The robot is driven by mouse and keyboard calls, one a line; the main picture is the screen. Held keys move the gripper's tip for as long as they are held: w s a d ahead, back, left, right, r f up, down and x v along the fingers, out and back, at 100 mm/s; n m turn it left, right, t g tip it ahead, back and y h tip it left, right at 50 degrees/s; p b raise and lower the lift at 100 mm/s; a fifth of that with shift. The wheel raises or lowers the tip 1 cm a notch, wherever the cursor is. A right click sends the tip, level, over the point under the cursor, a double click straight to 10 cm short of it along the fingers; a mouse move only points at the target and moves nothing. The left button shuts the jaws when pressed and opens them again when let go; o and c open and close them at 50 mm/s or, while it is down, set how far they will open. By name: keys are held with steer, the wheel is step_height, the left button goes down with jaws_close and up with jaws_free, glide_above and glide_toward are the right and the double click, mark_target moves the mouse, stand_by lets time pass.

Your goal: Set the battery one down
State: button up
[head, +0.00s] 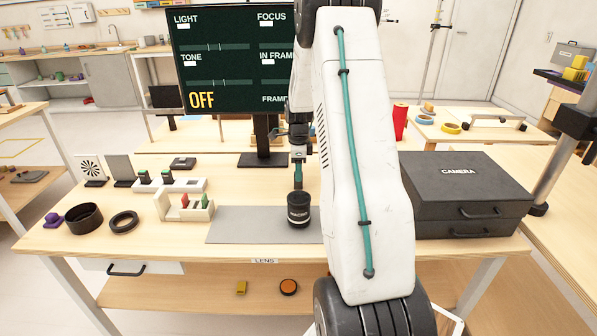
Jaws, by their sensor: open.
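My gripper (298,184) is small in the head view, pointing down over the grey mat, just above a black cylinder with white lettering (298,211) that looks like a lens. The jaws read as open. Whether they touch the cylinder is too small to tell. The cylinder stands upright on the grey mat (238,225). No object is plainly marked as a battery.
A white holder with coloured slips (184,208), a black ring (124,222) and a black cup (84,217) stand left of the mat. A black camera case (465,195) fills the right side. A screen (228,60) stands behind. The mat's left part is clear.

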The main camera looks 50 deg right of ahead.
step_height(320, 180, up, 12)
steer(key=f, duration=0.1)
steer(key=s+a+r+n, duration=0.2)
steer(key=a+r+n, duration=0.6)
steer(key=a, duration=0.6)
steer(key=s+a+r+n+t, duration=0.1)
steer(key=s+a+r+n, duration=0.2)
steer(key=s+a+n, duration=0.55)
steer(key=s+a+r+n, duration=0.35)
steer(key=s+a, duration=0.25)
steer(key=a, duration=0.5)
steer(key=s+a+f+n, duration=0.1)
steer(key=s+a+n, duration=0.1)
steer(key=s+n, duration=0.2)
steer(key=s+a+f+n, duration=0.2)
steer(key=s+a+n, duration=0.1)
steer(key=s, duration=0.3)
steer(key=shift+a+f+n, duration=0.15)
steer(key=shift+f+n, duration=0.15)
steer(key=shift+n, duration=0.2)
